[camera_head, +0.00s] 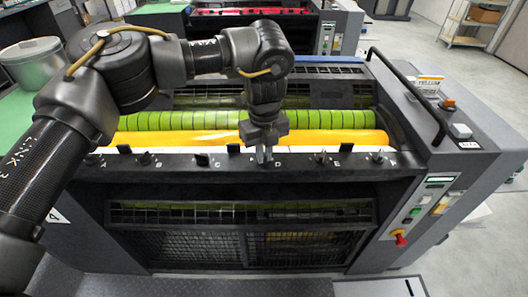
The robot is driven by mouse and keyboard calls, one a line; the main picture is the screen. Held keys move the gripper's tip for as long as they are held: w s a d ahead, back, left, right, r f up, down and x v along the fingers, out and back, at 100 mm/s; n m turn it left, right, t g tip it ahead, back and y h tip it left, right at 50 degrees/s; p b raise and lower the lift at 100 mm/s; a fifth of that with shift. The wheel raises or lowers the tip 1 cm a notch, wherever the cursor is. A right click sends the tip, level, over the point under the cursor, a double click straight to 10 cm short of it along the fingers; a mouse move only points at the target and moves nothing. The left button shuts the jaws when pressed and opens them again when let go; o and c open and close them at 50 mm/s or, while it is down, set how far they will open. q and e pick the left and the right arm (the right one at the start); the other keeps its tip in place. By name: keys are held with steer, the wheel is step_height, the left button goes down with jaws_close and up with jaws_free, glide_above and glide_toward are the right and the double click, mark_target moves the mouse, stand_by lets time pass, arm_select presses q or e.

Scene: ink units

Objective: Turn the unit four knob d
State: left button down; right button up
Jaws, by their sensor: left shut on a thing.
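The ink unit (330,170) in front of me has a dark rail along its front with a row of small knobs and white letters. My left arm comes in from the left and reaches over the rollers. My left gripper (264,154) points down at the rail, just left of the letter D, and is shut on knob d. The fingers hide the knob, so its turn angle cannot be seen. Knob c (203,160) stands to the left of the gripper and knob e (321,157) to the right. My right gripper is not in view.
A green roller (340,119) and a yellow roller (335,138) lie behind the rail. A black handle bar (408,97) rises at the right. A red knob (400,238) sticks out at the lower right. A metal canister (32,62) stands at the far left.

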arm_select(q)
steer(key=shift+w+r, duration=0.1)
steer(key=c, duration=1.5)
jaws_free()
step_height(320, 180, up, 11)
